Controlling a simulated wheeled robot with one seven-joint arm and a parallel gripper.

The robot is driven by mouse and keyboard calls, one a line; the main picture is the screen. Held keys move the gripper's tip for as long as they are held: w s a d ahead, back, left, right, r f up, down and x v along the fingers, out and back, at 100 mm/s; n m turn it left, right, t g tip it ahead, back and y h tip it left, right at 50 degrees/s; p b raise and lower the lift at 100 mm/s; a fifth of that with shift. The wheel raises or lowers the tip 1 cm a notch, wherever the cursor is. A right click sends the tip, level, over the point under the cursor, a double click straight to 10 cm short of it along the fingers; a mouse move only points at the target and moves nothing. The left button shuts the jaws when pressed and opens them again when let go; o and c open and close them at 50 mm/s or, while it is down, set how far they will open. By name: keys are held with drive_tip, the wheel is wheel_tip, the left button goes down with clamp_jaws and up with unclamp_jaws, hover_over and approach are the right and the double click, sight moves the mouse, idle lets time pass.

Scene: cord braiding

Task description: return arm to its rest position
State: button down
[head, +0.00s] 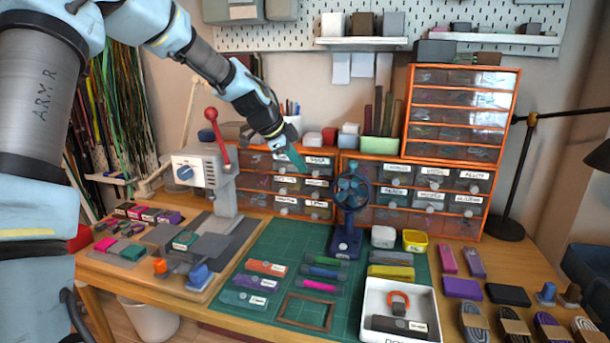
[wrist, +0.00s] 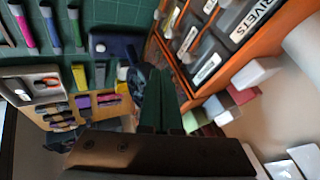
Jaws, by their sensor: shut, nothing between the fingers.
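My gripper (head: 297,157) shows in the head view at the end of my raised arm. It is in the air in front of the label-fronted drawers, above the back of the table. Its green fingers are together and hold nothing. In the wrist view the closed fingers (wrist: 161,98) point past the orange drawer unit (wrist: 214,55) toward the table. The gripper is apart from everything on the table. The small blue fan (head: 349,195) stands to its right and lower.
A grey press with a red lever (head: 213,130) stands left of my gripper. A green cutting mat (head: 265,242) bears several colored pieces. A white tray (head: 432,301) sits at the front. Orange drawer units (head: 461,110) and a pegboard shelf (head: 362,41) stand behind. A black lamp (head: 531,130) is at the right.

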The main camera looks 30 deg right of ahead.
drive_tip(key=shift+v, duration=2.25)
drive_tip(key=s+a+f+n+y, duration=0.1)
drive_tip(key=a+f+n, duration=0.15)
drive_tip(key=a, duration=0.35)
drive_tip(key=s+a+f+n+y+p, duration=0.1)
drive_tip(key=a+n+y, duration=0.1)
drive_tip(key=a+n, duration=0.35)
drive_tip(key=s+a+f+n+y, duration=0.1)
drive_tip(key=a+f+n, duration=0.1)
drive_tip(key=a, duration=0.6)
drive_tip(key=s+a+f+n+y+p, duration=0.1)
drive_tip(key=s+a+n, duration=0.5)
drive_tip(key=a, duration=0.3)
drive_tip(key=s+a+f+n+y+p, duration=0.1)
drive_tip(key=s+a+n, duration=0.6)
drive_tip(key=a, duration=0.3)
drive_tip(key=shift+a+f+y, duration=0.25)
drive_tip(key=shift+y, duration=0.15)
